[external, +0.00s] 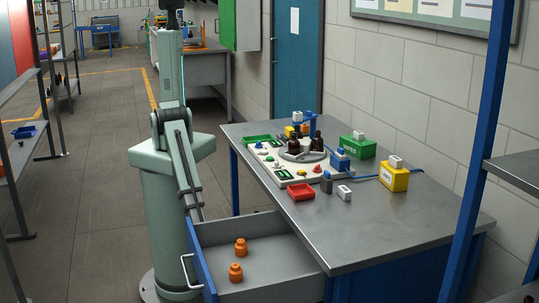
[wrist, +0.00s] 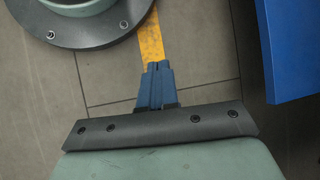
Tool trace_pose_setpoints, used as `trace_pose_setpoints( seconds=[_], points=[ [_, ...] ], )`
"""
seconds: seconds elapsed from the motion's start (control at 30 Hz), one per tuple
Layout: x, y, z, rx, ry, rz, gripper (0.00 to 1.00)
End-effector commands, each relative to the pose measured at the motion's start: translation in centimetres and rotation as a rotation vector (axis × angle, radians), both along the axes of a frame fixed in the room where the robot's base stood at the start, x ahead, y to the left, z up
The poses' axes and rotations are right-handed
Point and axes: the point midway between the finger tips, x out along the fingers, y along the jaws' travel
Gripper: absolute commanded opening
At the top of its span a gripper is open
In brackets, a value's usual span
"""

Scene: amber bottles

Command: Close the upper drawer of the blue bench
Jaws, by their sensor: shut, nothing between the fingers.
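The blue bench (external: 410,213) has a grey metal top. Its upper drawer (external: 280,262) is pulled far out toward the left, with a blue front (external: 203,268) and a pale bar handle (external: 186,274). My gripper (wrist: 156,66) is shut and empty in the wrist view, pointing over the floor. A blue panel (wrist: 292,45), apparently part of the bench or drawer, lies to its right, apart from the fingers. In the external view my gripper is hidden low behind the drawer.
On the bench top are a white tray with amber bottles (external: 318,141), a red bin (external: 301,192), a green box (external: 358,147) and a yellow box (external: 393,178). A blue post (external: 480,130) stands at right. Open floor (external: 85,200) lies left. My base is close to the drawer front.

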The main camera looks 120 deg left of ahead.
Motion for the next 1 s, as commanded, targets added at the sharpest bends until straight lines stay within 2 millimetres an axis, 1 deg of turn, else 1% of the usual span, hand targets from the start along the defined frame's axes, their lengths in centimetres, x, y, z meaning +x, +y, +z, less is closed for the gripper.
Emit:
trace_pose_setpoints(
  seconds=[0.03, 0.17, 0.3, 0.37, 0.47, 0.57, 0.6, 0.67, 0.7, 0.77, 0.8, 0.87, 0.9, 0.97, 1.0],
  points=[
    [0.5, -1.7, -0.8, 0.008, -0.010, -0.044, 0.00],
    [0.9, -5.0, -2.0, 0.029, -0.036, -0.143, 0.00],
    [1.0, -8.8, -3.0, 0.048, -0.066, -0.245, 0.00],
    [0.9, -10.4, -3.0, 0.051, -0.082, -0.282, 0.00],
    [0.9, -13.6, -2.3, 0.046, -0.118, -0.335, 0.00],
    [0.6, -17.2, -0.6, 0.027, -0.163, -0.377, 0.00],
    [0.4, -18.8, 0.2, 0.016, -0.182, -0.393, 0.00],
    [0.0, -21.3, 1.7, -0.002, -0.214, -0.416, 0.00],
    [-0.4, -23.0, 2.7, -0.017, -0.235, -0.431, 0.00],
    [-1.1, -25.6, 4.1, -0.038, -0.264, -0.453, 0.00],
    [-1.6, -27.2, 5.1, -0.053, -0.284, -0.466, 0.00],
    [-2.6, -29.6, 6.6, -0.078, -0.311, -0.488, 0.00],
    [-3.3, -31.2, 7.7, -0.094, -0.330, -0.501, 0.00],
    [-4.6, -33.5, 9.3, -0.120, -0.356, -0.522, 0.00],
    [-5.4, -35.1, 10.3, -0.138, -0.374, -0.535, 0.00]
  ],
)
